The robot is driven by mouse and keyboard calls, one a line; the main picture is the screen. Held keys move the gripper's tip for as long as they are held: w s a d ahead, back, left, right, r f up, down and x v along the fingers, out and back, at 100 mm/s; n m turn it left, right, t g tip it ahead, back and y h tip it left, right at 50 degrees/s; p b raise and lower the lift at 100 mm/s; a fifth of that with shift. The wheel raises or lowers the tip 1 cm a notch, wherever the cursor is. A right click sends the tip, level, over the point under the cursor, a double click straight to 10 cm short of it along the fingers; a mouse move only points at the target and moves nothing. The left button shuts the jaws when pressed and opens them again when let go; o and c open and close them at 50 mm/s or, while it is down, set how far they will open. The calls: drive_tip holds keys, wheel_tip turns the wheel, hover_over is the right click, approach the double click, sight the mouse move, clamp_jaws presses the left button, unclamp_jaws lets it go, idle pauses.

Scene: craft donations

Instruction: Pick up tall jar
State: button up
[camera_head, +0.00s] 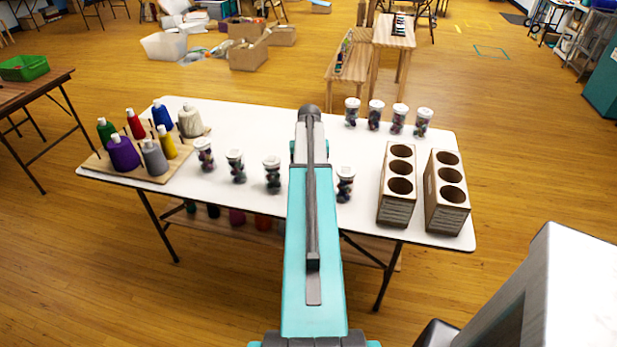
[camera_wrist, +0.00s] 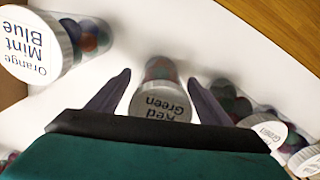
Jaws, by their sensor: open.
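In the wrist view, my gripper (camera_wrist: 160,76) is open, with one finger on each side of a clear jar with a white lid (camera_wrist: 160,104). The lid reads "Red Green", and coloured balls show through the jar's side. I cannot tell whether either finger touches it. A jar labelled "Orange Mint Blue" (camera_wrist: 28,44) lies left of the fingers, and more jars (camera_wrist: 265,125) are to the right. In the head view, similar jars stand in a front row (camera_head: 272,174) and a back row (camera_head: 376,114). My arm hides the gripper there. I cannot tell which jar is tallest.
The white table (camera_head: 250,120) carries a wooden rack of thread spools (camera_head: 118,178) at left. Two wooden boxes with round holes (camera_head: 397,208) (camera_head: 446,215) stand at right. The table's middle, behind the front jars, is mostly clear.

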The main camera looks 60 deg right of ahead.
idle(0.4)
drive_tip(key=c, duration=1.2)
drive_tip(key=shift+o, duration=0.2)
drive_tip(key=shift+r, duration=0.25)
drive_tip(key=shift+r+b, duration=0.7)
drive_tip(key=shift+r, duration=0.85)
drive_tip(key=s+a+b, duration=0.1)
drive_tip(key=s+a, duration=0.3)
drive_tip(key=a, duration=0.2)
drive_tip(key=s+a+r+b, duration=0.1)
drive_tip(key=s+a, duration=0.3)
drive_tip(key=a, duration=0.3)
drive_tip(key=shift+s+a+r+b, duration=0.2)
drive_tip(key=shift+s+b, duration=0.1)
drive_tip(key=shift+b, duration=0.1)
